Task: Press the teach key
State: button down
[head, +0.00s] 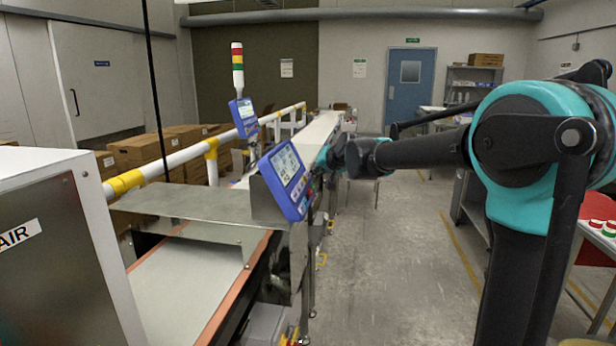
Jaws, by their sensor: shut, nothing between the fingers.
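A blue control panel (284,180) with a lit screen stands tilted beside the checkweigher belt, near the picture's middle. Small marks show along its edge, but I cannot make out which one is the teach key. My arm reaches in from the right, and my gripper (321,160) is at its far end, just right of the panel. It is small and partly hidden, with no object seen in it. I cannot tell whether its tip touches the panel.
A second blue display (244,117) stands farther back under a red, yellow and green light tower (237,67). A steel cover (195,203) spans the belt (180,280). A white and yellow rail (190,152) runs behind. The floor (385,270) right of the belt is clear.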

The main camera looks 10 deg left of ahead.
jog(key=shift+a+f, duration=0.2)
jog(key=shift+a, duration=0.2)
dwell(0.5)
jog(key=shift+d, duration=0.1)
jog(key=shift+d+r, duration=0.4)
jog(key=shift+d, duration=0.25)
jog(key=shift+s+d+r, duration=0.1)
jog(key=shift+d+r, duration=0.3)
jog(key=shift+d, duration=0.35)
jog(key=shift+w+d+r, duration=0.1)
jog(key=shift+d+r, duration=0.25)
jog(key=shift+d, duration=0.4)
jog(key=shift+s+d+r, duration=0.1)
jog(key=shift+d+r, duration=0.3)
jog(key=shift+d, duration=0.35)
jog(key=shift+s+d+r, duration=0.1)
jog(key=shift+d+r, duration=0.35)
jog(key=shift+d, duration=0.45)
jog(key=shift+w+d+r, duration=0.1)
jog(key=shift+d+r, duration=0.35)
jog(key=shift+d, duration=0.4)
jog(key=shift+s+d+r, duration=0.1)
jog(key=shift+d+r, duration=0.35)
jog(key=shift+d, duration=0.45)
